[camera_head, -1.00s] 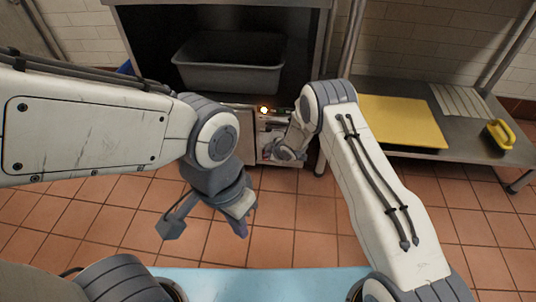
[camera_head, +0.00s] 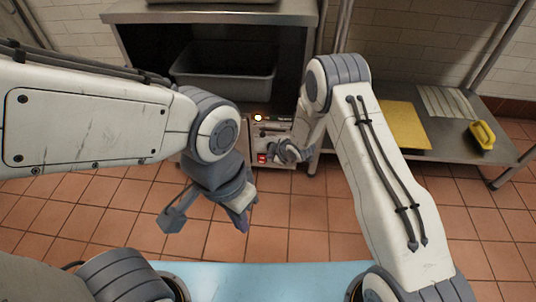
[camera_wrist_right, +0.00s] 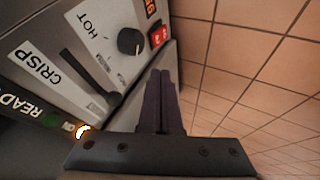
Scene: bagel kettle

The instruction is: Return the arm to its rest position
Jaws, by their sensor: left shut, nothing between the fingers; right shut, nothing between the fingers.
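My right gripper (camera_head: 276,150) is in front of the grey appliance (camera_head: 283,128) in the head view. In the right wrist view its two dark fingers (camera_wrist_right: 160,88) are shut together with nothing between them. They lie beside the appliance's front panel (camera_wrist_right: 75,50), close to it; I cannot tell whether they touch. The panel carries a black knob (camera_wrist_right: 130,41), a red switch (camera_wrist_right: 158,36) and a glowing light (camera_wrist_right: 83,130). My left gripper (camera_head: 241,218) hangs over the tiled floor in the head view, shut and empty, pointing down.
A grey tub (camera_head: 222,66) sits in the metal shelf unit behind. To the right, a steel bench (camera_head: 440,145) holds a yellow board (camera_head: 396,124) and a yellow-handled brush-like item (camera_head: 482,135). A light blue surface (camera_head: 270,280) is at the bottom. The floor between is clear.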

